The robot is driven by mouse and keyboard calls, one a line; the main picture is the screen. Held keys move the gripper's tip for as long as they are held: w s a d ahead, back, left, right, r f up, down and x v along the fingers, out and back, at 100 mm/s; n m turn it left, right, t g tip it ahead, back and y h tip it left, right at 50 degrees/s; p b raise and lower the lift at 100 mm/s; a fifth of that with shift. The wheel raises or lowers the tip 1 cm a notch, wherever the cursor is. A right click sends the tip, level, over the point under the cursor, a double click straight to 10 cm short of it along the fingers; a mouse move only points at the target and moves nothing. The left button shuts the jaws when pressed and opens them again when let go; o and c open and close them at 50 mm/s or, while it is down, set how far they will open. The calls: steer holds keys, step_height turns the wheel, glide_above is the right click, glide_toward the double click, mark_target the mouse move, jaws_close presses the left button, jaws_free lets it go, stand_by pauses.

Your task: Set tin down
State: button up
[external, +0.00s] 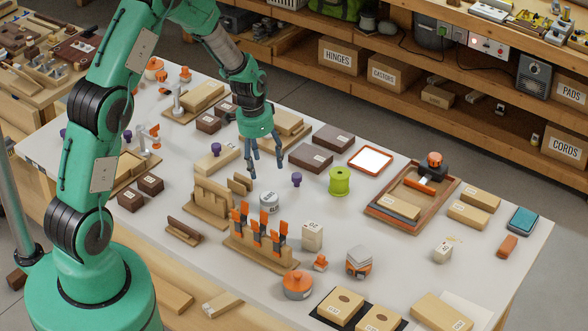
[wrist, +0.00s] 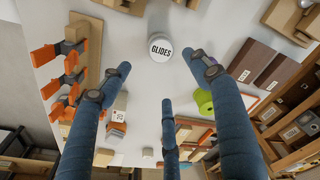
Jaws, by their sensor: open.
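The tin is a small round white-and-grey can labelled GLIDES. It stands upright on the pale bench top (external: 345,268) in the external view (external: 269,202). In the wrist view the tin (wrist: 160,48) shows its lid between and beyond the fingertips. My gripper (external: 266,168) hangs above the bench, a little behind the tin, with its blue fingers spread. In the wrist view my gripper (wrist: 160,72) has all its fingers apart and nothing between them touches the tin.
A wooden rack with orange clamps (external: 262,238) stands just in front of the tin. A purple knob (external: 296,179) and a green spool (external: 340,181) are to its right. A slotted wooden block (external: 210,199) is to its left. Clear bench shows around the spool.

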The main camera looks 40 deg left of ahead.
steer(key=s+r+n+t, duration=0.1)
steer(key=s+r, duration=0.5)
steer(key=r, duration=0.7)
steer(key=s+r+n+t, duration=0.1)
steer(key=s+r, duration=0.5)
steer(key=r, duration=0.7)
steer(key=s+r+n+t, duration=0.1)
steer(key=s+r, duration=0.5)
steer(key=s, duration=0.6)
steer(key=s+r+n+t, duration=0.1)
steer(key=s+r, duration=0.5)
steer(key=s, duration=0.7)
steer(key=shift+s+d+n+y, duration=0.2)
steer(key=shift+d+n+y, duration=0.1)
steer(key=shift+n, duration=0.5)
steer(key=shift+f, duration=0.1)
step_height(320, 180, down, 4)
steer(key=b, duration=0.4)
steer(key=shift+f, duration=0.1)
